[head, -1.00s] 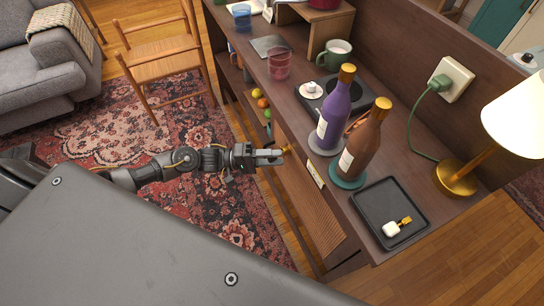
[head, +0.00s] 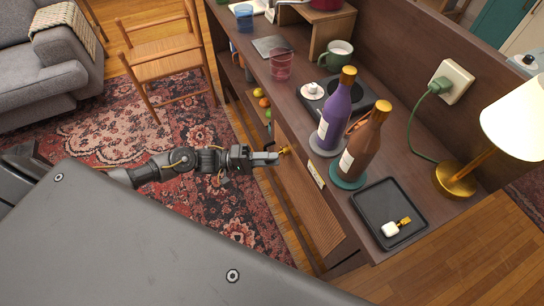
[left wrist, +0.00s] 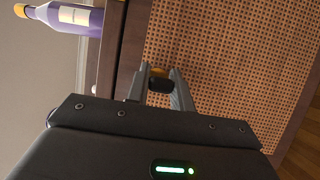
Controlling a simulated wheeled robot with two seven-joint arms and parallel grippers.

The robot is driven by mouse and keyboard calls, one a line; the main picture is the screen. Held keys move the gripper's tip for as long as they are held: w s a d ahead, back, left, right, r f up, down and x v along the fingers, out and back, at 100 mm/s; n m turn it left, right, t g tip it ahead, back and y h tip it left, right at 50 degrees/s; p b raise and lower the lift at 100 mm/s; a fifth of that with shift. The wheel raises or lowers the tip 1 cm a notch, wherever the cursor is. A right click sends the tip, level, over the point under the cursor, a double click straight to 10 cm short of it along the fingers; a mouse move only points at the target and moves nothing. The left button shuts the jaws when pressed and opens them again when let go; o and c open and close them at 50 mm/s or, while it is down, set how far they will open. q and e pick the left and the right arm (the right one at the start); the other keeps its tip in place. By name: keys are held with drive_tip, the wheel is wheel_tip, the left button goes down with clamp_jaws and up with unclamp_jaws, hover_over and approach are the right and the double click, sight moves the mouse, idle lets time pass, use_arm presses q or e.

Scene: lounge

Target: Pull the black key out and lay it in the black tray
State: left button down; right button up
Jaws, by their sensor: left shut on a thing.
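My left gripper (head: 276,157) is at the front of the dark wooden cabinet and is shut on the black key. In the left wrist view the black key (left wrist: 160,84) shows as a dark head between the fingertips, with an amber part just beyond it. In the head view a gold piece (head: 285,150) shows at the fingertips, and the black head is hidden. I cannot tell whether the shaft is still in the lock. The black tray (head: 374,225) lies on the cabinet top at the near end. It holds a white-headed key (head: 391,229) with a gold shaft. My right gripper is not in view.
A purple bottle (head: 335,115) and a brown bottle (head: 362,148) stand on coasters behind the tray. A lamp (head: 456,178) stands right of it. A woven panel (head: 308,208) faces my gripper. The tray's near left part is bare.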

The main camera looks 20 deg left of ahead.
use_arm(q)
drive_tip(key=shift+s+a+p, duration=0.55)
drive_tip(key=shift+s+a, duration=0.15)
drive_tip(key=shift+s, duration=0.05)
idle(0.4)
drive_tip(key=s+a+p, duration=0.1)
drive_tip(key=s+a, duration=0.1)
drive_tip(key=shift+s+a+p, duration=0.25)
drive_tip(key=shift+s+p, duration=0.05)
drive_tip(key=shift+s, duration=0.1)
drive_tip(key=shift+d, duration=0.1)
idle(0.6)
